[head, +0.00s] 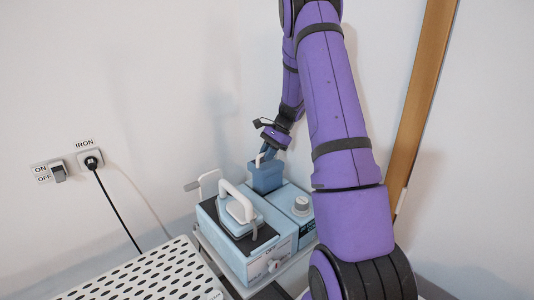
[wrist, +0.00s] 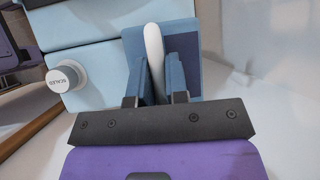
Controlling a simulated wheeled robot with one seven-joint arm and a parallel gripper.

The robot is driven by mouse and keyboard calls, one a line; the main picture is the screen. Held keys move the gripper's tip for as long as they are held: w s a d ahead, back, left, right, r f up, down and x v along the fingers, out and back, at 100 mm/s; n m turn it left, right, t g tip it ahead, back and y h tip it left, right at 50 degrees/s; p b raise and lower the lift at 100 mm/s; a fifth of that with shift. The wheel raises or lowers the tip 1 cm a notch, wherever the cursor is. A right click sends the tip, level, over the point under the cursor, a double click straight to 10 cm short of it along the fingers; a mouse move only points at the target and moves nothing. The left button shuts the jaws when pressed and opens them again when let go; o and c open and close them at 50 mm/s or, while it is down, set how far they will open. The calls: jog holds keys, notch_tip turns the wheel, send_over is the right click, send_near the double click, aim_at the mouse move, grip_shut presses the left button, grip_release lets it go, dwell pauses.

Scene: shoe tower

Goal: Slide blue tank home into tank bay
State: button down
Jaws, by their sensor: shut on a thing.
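The blue tank (head: 267,178) is a darker blue block with a white handle. It stands upright at the back of the light blue steam station (head: 273,258), between its two sections. The tank bay is hidden by the tank and station, so I cannot tell how deep the tank sits. My gripper (head: 268,148) is above the tank. In the wrist view, its two blue fingers (wrist: 159,68) are shut on the white handle (wrist: 154,45), and the tank's dark blue top (wrist: 190,40) shows behind them beside the light blue body.
A light iron (head: 238,206) rests on the station's dark top. A round knob (head: 301,204) is on the right section; it also shows in the wrist view (wrist: 64,78). A perforated board (head: 150,275) lies at front left. Walls stand close behind, with a switch (head: 58,172) and plug.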

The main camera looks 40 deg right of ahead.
aim_at(271, 163)
jog(key=shift+f, duration=3.3)
jog(key=c, duration=1.1)
grip_release()
jog(key=shift+o, duration=0.2)
jog(key=shift+r, duration=0.4)
notch_tip(271, 163, up, 3)
jog(key=shift+f, duration=0.1)
jog(key=s+a, duration=0.3)
jog(key=s, duration=0.4)
jog(key=s+a+r, duration=0.1)
jog(key=s+a, duration=0.3)
jog(key=s, duration=0.3)
jog(key=shift+s+r, duration=0.15)
jog(key=shift+s, duration=0.1)
jog(key=shift+r, duration=0.1)
